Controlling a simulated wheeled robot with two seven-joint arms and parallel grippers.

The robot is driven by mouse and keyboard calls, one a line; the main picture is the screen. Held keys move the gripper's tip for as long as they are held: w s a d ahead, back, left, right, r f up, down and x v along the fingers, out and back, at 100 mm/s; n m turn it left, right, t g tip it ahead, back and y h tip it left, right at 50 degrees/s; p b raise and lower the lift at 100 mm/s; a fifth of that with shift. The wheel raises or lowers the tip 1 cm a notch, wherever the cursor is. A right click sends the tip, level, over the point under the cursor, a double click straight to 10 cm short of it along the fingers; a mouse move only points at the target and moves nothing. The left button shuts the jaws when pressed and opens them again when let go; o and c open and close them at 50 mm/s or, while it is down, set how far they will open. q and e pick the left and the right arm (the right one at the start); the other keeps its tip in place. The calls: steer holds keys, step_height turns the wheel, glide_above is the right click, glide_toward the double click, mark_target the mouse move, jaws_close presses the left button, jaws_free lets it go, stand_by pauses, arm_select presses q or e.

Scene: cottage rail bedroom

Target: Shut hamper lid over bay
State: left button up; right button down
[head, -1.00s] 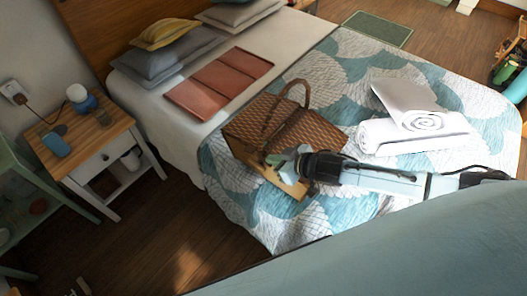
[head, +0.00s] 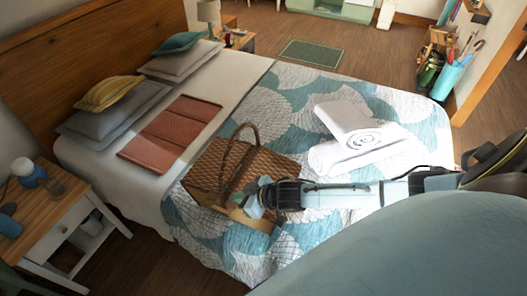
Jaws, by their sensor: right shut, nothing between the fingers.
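A brown wicker hamper (head: 205,168) with an arched handle (head: 236,150) sits on the bed. Its woven lid (head: 262,167) lies over the right part of its top. A tan wooden board-like part (head: 236,214) shows along the hamper's near side, partly behind my gripper. My right gripper (head: 252,204) reaches in from the right at that near side, its fingers shut with nothing between them. Whether it touches the hamper I cannot tell. The inside of the hamper is hidden. My left gripper is not in view.
A folded and a rolled white towel (head: 345,115) lie right of the hamper on the patterned quilt (head: 290,90). A terracotta folded cloth (head: 170,137) and pillows (head: 110,105) lie toward the headboard. A nightstand (head: 50,225) stands at the left, with floor between it and the bed.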

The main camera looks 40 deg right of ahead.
arm_select(q)
steer(key=shift+b, duration=0.45)
arm_select(e)
steer(key=v, duration=1)
